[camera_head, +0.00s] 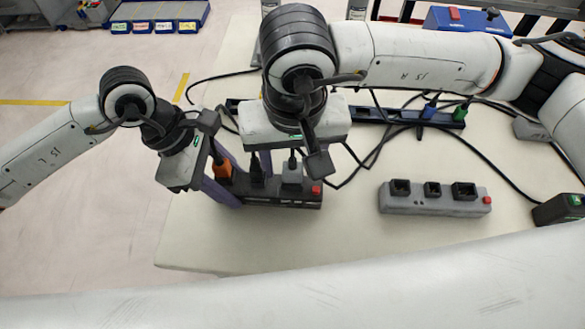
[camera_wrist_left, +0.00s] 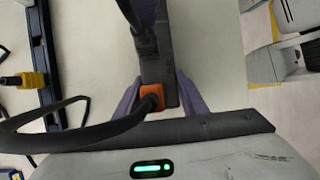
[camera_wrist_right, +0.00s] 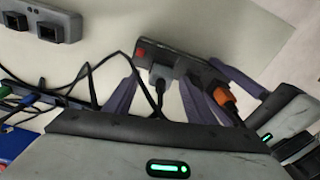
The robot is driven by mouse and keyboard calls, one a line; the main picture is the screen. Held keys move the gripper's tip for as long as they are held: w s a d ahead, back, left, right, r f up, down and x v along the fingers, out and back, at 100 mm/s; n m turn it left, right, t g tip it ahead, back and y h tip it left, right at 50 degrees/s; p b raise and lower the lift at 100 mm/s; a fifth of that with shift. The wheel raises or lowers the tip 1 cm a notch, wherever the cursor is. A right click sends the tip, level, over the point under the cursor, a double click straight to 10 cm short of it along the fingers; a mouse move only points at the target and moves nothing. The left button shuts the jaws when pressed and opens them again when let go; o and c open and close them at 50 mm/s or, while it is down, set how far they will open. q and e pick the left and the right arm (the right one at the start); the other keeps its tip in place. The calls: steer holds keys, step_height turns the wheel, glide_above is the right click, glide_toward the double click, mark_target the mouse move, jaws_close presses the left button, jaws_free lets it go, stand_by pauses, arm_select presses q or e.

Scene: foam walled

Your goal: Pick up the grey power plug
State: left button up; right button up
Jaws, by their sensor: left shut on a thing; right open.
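The grey power plug (camera_head: 291,178) sits upright in the black power strip (camera_head: 275,195), at the red-switch end, beside a black plug (camera_head: 257,178) and an orange plug (camera_head: 223,171). In the right wrist view the grey plug (camera_wrist_right: 161,76) appears between the fingers of my right gripper (camera_wrist_right: 157,86), which is open above the strip; contact cannot be told. My left gripper (camera_wrist_left: 158,92) is shut on the black power strip (camera_wrist_left: 155,62) at its orange-plug end. My right wrist partly hides the plugs' cords in the head view.
An empty-socketed grey power strip (camera_head: 435,199) lies to the right. A blue strip (camera_head: 390,116) with blue and green plugs runs behind. Black cords cross the table between them. A black box (camera_head: 560,209) stands at the right edge. The table front (camera_head: 300,245) is clear.

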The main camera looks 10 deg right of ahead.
steer(key=shift+f, duration=0.35)
steer(key=c, duration=1.2)
steer(key=shift+r, duration=0.1)
step_height(320, 180, up, 10)
jaws_close()
arm_select(q)
steer(key=o, duration=1.3)
steer(key=v, duration=1.2)
steer(key=shift+r, duration=0.1)
